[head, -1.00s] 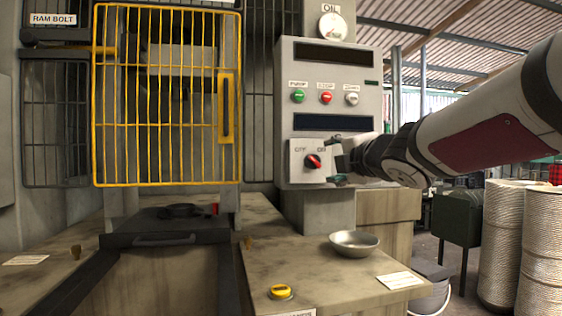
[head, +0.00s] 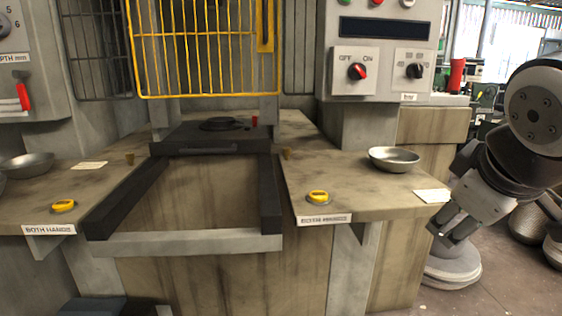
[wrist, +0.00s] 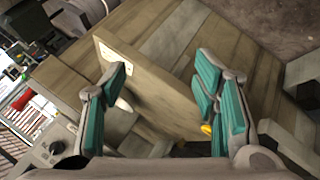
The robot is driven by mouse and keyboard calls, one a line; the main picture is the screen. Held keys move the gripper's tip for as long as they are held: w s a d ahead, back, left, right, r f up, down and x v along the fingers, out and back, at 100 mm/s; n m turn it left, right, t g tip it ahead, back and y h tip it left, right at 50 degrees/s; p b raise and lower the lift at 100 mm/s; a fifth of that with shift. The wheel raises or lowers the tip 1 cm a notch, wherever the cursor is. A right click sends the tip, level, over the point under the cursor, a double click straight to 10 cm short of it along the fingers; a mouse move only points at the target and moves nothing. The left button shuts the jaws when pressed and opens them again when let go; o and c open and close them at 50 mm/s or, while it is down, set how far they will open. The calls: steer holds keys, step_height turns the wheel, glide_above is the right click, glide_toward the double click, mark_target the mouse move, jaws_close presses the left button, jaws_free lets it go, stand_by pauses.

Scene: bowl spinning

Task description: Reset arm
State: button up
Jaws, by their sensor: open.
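My gripper (head: 453,229) hangs pointing down at the right of the head view, in front of and right of the bench's right corner. It is apart from the bench and the control panel (head: 378,52). In the wrist view my gripper (wrist: 166,95) shows its two teal-padded fingers spread wide with nothing held between them. The red OFF/ON knob (head: 357,71) is on the panel's lower left, away from my gripper.
A metal bowl (head: 394,159) sits on the right bench top, beside a white label (head: 432,196). A yellow button (head: 317,197) is at the bench front. The yellow cage door (head: 200,50) is in front of the press. Floor shows at the lower right.

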steer(key=s+a+f+m+g+y, duration=0.1)
steer(key=s+a+f+m+g, duration=0.1)
steer(key=s+f, duration=0.35)
steer(key=s+a+f+m+g+y, duration=0.1)
steer(key=s+a+f+m+g, duration=0.15)
steer(key=s, duration=0.65)
steer(key=s+a+f+m+g+y, duration=0.1)
steer(key=s+a+f+g, duration=0.2)
steer(key=s, duration=0.5)
step_height(320, 180, up, 28)
steer(key=w+d+t+p, duration=0.1)
steer(key=t+p, duration=0.3)
steer(key=p, duration=2.2)
steer(key=shift+r, duration=0.15)
